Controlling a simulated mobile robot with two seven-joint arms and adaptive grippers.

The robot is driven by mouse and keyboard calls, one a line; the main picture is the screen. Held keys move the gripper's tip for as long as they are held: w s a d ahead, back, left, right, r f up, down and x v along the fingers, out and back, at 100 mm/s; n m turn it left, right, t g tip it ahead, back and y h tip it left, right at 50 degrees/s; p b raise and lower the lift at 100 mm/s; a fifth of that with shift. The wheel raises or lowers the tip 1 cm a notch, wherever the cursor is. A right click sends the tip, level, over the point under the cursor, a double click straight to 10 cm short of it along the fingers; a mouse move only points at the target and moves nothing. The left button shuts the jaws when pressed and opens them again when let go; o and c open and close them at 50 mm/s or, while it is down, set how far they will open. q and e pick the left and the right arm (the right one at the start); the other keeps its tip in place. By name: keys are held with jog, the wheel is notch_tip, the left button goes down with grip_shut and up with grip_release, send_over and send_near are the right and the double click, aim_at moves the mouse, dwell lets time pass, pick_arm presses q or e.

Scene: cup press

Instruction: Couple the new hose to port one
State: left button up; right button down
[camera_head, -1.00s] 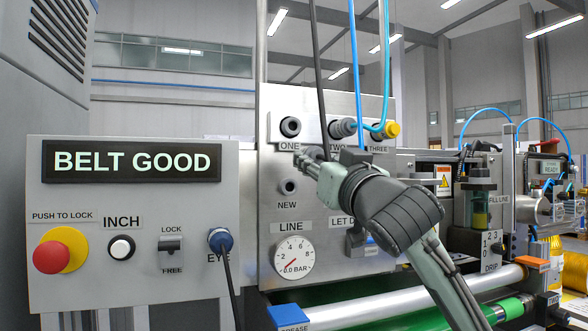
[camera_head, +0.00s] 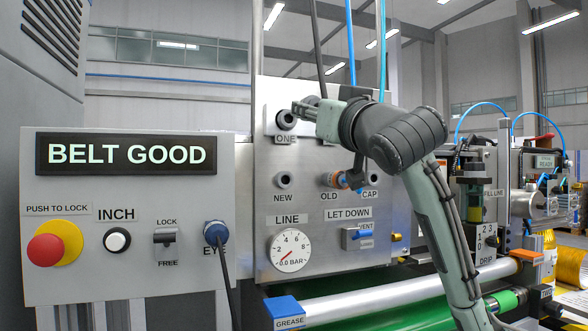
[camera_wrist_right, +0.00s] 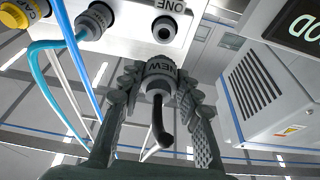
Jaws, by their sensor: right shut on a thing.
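Port one (camera_head: 287,119) is a dark round socket above the label ONE on the steel panel. It also shows in the wrist view (camera_wrist_right: 164,28), empty. My right gripper (camera_head: 304,110) is at port height, just right of the socket in the head picture. In the wrist view my right gripper (camera_wrist_right: 160,82) is shut on the new hose's grey coupling (camera_wrist_right: 160,68), marked NEW. Its black hose (camera_wrist_right: 161,122) hangs from it. The coupling appears apart from the port. In the head view my gripper and arm mostly hide the coupling. My left gripper is not in view.
A second coupling (camera_wrist_right: 97,20) with a blue hose and a yellow CAP piece (camera_wrist_right: 14,17) sit beside port one. The NEW socket (camera_head: 283,180) is empty. Below are a pressure gauge (camera_head: 290,250) and a blue vent valve (camera_head: 357,235). The BELT GOOD box (camera_head: 130,155) stands left.

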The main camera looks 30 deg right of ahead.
jog(key=shift+w+d, duration=0.25)
jog(key=shift+w, duration=0.7)
jog(key=shift+w+d, duration=0.2)
jog(key=shift+w, duration=0.7)
jog(key=shift+w+d, duration=0.25)
jog(key=shift+w, duration=0.7)
jog(key=shift+w+d, duration=0.2)
jog(key=shift+w, duration=0.55)
jog(key=shift+w+d, duration=0.15)
jog(key=shift+w, duration=0.6)
jog(key=c, duration=1)
grip_release()
jog(key=v, duration=1.2)
